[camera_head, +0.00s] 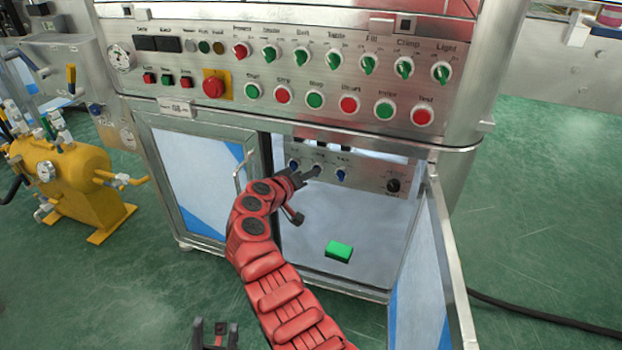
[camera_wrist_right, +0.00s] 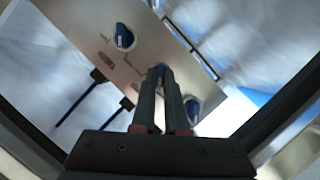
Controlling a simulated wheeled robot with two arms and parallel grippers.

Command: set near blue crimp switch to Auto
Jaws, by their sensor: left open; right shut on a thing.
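A metal panel (camera_head: 370,181) inside the open cabinet carries a row of blue switches. My right gripper (camera_head: 314,172) reaches into the cabinet and is shut on the middle blue switch (camera_head: 317,164), which its fingers mostly hide. In the right wrist view, the closed fingertips (camera_wrist_right: 162,72) meet at this switch, and its setting cannot be read. One blue switch (camera_wrist_right: 123,37) is up and left of the fingers, another (camera_wrist_right: 192,110) is down and right. In the head view they are the left switch (camera_head: 293,164) and right switch (camera_head: 341,175). My left gripper (camera_head: 215,333) is open and empty at the bottom edge.
The right cabinet door (camera_head: 450,260) stands open; the left door (camera_head: 195,180) is shut. A green block (camera_head: 338,250) lies on the cabinet floor. A black knob (camera_head: 393,186) is right of the switches. The upper control panel (camera_head: 300,75) overhangs the opening.

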